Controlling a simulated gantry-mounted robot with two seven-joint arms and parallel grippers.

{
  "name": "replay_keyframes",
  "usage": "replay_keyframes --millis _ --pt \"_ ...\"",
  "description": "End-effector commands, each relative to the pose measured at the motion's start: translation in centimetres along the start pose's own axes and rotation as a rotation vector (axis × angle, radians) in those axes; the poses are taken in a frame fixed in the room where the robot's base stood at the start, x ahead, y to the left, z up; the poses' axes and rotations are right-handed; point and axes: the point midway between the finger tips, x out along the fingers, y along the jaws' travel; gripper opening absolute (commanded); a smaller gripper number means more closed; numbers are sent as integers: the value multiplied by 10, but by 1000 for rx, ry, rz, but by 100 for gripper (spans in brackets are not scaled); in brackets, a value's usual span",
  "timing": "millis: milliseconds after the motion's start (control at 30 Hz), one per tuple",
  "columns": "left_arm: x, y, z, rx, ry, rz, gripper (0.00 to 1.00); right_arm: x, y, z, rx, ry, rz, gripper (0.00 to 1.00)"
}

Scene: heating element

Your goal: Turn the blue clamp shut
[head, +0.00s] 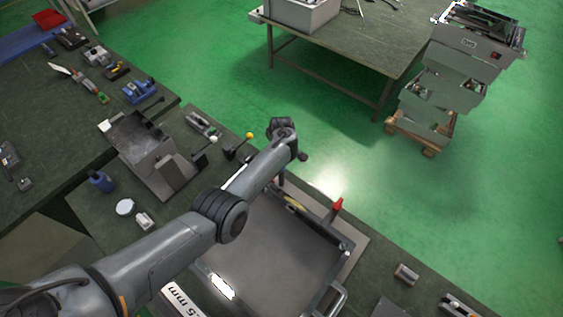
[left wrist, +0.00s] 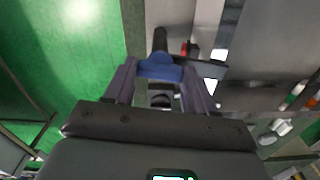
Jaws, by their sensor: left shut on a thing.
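The blue clamp (left wrist: 158,69) sits between the two fingers of my left gripper (left wrist: 163,78) in the left wrist view, and the gripper is shut on it. A dark handle (left wrist: 160,42) extends beyond the fingertips. In the head view my left arm reaches across from the lower left, and its wrist (head: 284,130) is above the far edge of the heating plate (head: 275,245). The blue clamp is hidden behind the arm there. My right gripper is in neither view.
A grey metal fixture (head: 147,152) and a yellow-knobbed lever (head: 249,136) are left of the wrist. A blue container (head: 101,181) and a white round item (head: 124,207) lie left of the arm. Green floor (head: 400,200) is clear to the right.

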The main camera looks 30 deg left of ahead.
Motion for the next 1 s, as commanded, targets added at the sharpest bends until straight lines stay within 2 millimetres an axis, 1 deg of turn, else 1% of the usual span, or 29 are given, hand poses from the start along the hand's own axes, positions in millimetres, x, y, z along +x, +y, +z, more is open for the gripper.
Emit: replay_keyframes --millis 200,400,900,933,1000 --pt "1 0 -1 -112 1 0 0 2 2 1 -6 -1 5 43" --pt "2 -1 -1 -164 2 0 0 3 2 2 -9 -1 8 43" --pt "2 -1 -1 -182 2 0 0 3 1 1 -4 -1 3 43" --pt "2 -1 -1 -182 3 0 60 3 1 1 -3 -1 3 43" --pt "1 -1 -1 -181 2 0 70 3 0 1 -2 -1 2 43"
